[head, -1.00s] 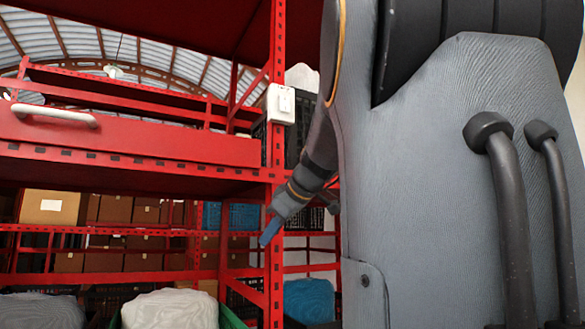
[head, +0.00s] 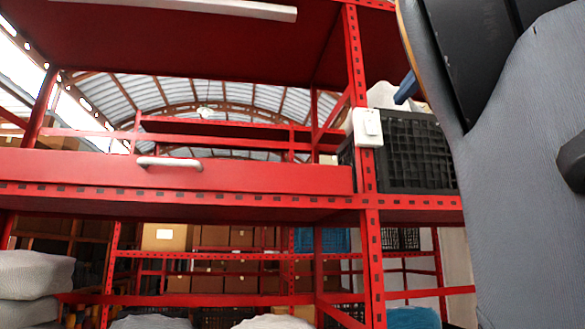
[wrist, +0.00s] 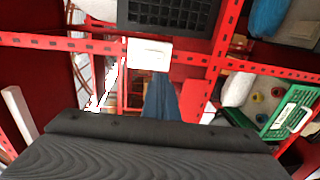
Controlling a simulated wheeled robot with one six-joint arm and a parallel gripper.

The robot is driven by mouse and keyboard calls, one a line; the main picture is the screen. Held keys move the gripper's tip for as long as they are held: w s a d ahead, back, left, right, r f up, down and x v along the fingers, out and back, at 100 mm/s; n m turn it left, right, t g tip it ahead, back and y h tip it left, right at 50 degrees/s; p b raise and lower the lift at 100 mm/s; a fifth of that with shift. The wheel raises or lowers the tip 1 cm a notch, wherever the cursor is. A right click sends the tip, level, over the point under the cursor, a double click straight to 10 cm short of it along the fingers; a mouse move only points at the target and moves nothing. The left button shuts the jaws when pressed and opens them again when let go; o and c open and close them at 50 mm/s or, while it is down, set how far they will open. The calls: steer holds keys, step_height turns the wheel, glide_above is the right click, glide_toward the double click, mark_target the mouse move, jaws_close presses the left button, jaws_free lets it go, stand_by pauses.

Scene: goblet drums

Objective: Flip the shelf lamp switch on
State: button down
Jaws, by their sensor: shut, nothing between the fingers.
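The switch (head: 367,127) is a small white box on the red upright post, above the shelf beam. It also shows in the wrist view (wrist: 149,54), just beyond my fingertips. Its rocker is too small to read. A long white bar (head: 222,9), likely the shelf lamp, is under the upper red shelf; I cannot tell whether it is lit. My gripper (head: 406,88) shows only as a blue tip above and right of the switch, with the rest hidden behind my arm. In the wrist view its blue fingers (wrist: 161,95) are together and empty, with no clear contact with the switch.
A black crate (head: 415,152) stands on the shelf right of the post. A red panel with a pale handle (head: 170,163) runs left of it. Boxes (head: 225,240) fill lower racks behind. A green crate (wrist: 290,112) shows in the wrist view. Space before the post looks open.

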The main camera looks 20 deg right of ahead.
mark_target(374, 133)
steer(key=p+x, duration=0.5)
steer(key=x, duration=0.9)
steer(key=shift+p, duration=0.35)
steer(key=shift+f, duration=0.1)
steer(key=shift+d+f+b, duration=0.1)
steer(key=shift+f+b, duration=0.05)
steer(key=shift+b, duration=0.45)
